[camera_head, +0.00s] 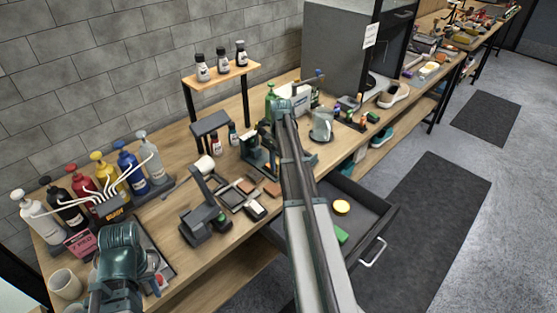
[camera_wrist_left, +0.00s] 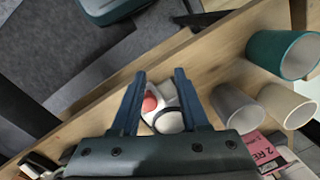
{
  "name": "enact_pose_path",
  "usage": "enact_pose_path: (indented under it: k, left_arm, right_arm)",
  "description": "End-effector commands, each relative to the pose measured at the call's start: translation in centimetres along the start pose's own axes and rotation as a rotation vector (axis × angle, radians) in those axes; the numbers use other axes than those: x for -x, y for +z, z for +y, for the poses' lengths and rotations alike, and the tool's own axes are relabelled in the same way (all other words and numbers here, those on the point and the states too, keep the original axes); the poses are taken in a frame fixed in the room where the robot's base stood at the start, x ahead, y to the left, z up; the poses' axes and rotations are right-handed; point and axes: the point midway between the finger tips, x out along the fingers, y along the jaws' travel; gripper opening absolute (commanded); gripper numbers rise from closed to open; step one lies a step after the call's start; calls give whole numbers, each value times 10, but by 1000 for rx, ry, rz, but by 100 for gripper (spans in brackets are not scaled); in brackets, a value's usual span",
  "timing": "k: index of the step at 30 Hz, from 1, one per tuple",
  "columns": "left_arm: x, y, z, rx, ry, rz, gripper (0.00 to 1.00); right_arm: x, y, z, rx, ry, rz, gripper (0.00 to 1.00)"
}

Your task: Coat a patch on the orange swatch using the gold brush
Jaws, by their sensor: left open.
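My left gripper (camera_head: 122,265) is over the front left end of the bench. It is open in the left wrist view (camera_wrist_left: 160,76). A white rounded thing with a red patch (camera_wrist_left: 164,110) shows between and below its fingers, and nothing is visibly gripped. Several small swatches lie mid-bench; an orange-brown one (camera_head: 272,189) sits at their right edge and may be the orange swatch. I cannot make out the gold brush. My right arm reaches across the bench, and its gripper (camera_head: 291,105) is too small and foreshortened to read.
Coloured pump bottles (camera_head: 103,170) line the back left. A teal cup (camera_wrist_left: 283,54), a grey cup (camera_wrist_left: 237,107) and a cream cup (camera_wrist_left: 286,104) stand near the left gripper, beside a pink box (camera_wrist_left: 262,148). An open drawer (camera_head: 378,215) juts from the bench front.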

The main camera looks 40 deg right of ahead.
Motion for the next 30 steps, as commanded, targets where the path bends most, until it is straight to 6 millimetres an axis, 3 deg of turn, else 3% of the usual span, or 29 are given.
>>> enact_pose_path:
  k: [8, 24, 30]
  left_arm:
    - [8, 0, -1, 0, 0, 0, 45]
    - [59, 4, -6, 0, 0, 0, 45]
    - [60, 4, -6, 0, 0, 0, 45]
  right_arm:
    - [8, -2, 0, -2, 0, 4, 34]
    - [60, 0, 0, -1, 0, 1, 34]
    - [60, 0, 0, -1, 0, 1, 34]
